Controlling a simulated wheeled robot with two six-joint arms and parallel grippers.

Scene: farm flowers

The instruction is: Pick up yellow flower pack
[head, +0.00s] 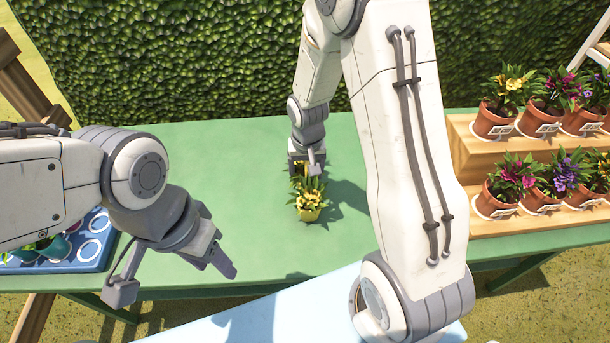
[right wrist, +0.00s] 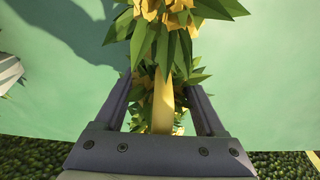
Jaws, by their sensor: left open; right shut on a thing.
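The yellow flower pack (head: 310,214) has a yellow container with green leaves and yellow blooms, and shows near the middle of the green table in the head view. My right gripper (head: 307,165) reaches it from the back. In the right wrist view, the fingers of my right gripper (right wrist: 163,105) are closed around a yellow part of the pack (right wrist: 163,105), with leaves and flowers on either side. Whether the pack touches the table is unclear. My left gripper (head: 173,278) is open and empty at the table's front left.
A blue tray (head: 98,243) with round holes and some pots is at the left, partly behind my left arm. A wooden stepped stand (head: 462,143) with several potted flowers is at the right. A hedge (head: 200,60) stands behind the green table (head: 235,150), whose middle is mostly clear.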

